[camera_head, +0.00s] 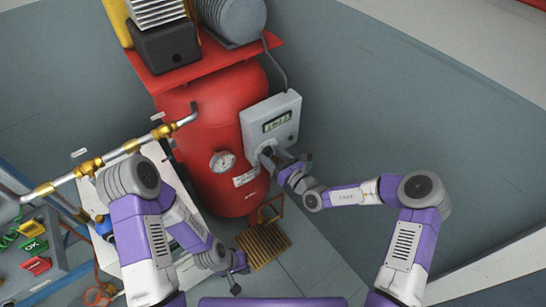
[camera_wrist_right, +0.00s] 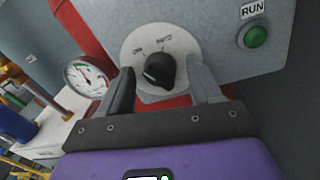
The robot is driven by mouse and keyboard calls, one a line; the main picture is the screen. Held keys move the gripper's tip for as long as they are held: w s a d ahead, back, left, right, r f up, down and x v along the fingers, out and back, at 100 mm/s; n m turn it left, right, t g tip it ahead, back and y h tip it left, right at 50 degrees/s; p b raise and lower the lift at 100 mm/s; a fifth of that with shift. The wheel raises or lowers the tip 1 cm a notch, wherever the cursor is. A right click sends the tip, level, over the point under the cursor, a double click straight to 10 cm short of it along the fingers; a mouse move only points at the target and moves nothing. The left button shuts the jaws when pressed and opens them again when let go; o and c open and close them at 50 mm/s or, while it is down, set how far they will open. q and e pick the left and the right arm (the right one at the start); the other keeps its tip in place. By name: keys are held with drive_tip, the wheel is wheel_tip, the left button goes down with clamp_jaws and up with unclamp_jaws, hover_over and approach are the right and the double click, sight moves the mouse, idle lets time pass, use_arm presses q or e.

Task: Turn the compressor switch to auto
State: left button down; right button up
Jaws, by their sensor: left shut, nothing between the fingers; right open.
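The compressor switch is a black knob (camera_wrist_right: 159,71) on a round pale dial plate (camera_wrist_right: 133,48) on the front of the grey control box (camera_head: 283,108). The plate has an OFF-like label at its upper left and AUTO at its upper right. My right gripper (camera_wrist_right: 160,88) is open, with one finger on each side of the knob and gaps visible. In the head view my right gripper (camera_head: 268,157) hides the knob. My left gripper (camera_head: 237,282) is shut and empty, low near the floor, away from the box.
A green RUN button (camera_wrist_right: 257,37) sits right of the dial. The red tank (camera_head: 205,130) carries a pressure gauge (camera_head: 222,161). A yellow grate (camera_head: 262,245) lies below the tank. The floor at the right is clear.

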drive_tip(key=c, duration=1)
drive_tip(key=shift+m+p, duration=0.4)
drive_tip(key=shift+p, duration=0.3)
drive_tip(key=shift+c, duration=0.2)
drive_tip(key=m+p, duration=0.4)
drive_tip(key=shift+r+p, duration=0.1)
drive_tip(key=shift+p, duration=0.25)
drive_tip(key=m+p, duration=0.2)
drive_tip(key=m, duration=0.1)
drive_tip(key=shift+m+t+p, duration=0.3)
drive_tip(key=shift+a+f+m+p, duration=0.15)
drive_tip(key=shift+m+p, duration=0.3)
drive_tip(key=shift+m, duration=0.5)
drive_tip(key=shift+d+f+m+p, duration=0.1)
drive_tip(key=shift+m+p, duration=0.3)
drive_tip(key=shift+m, duration=0.55)
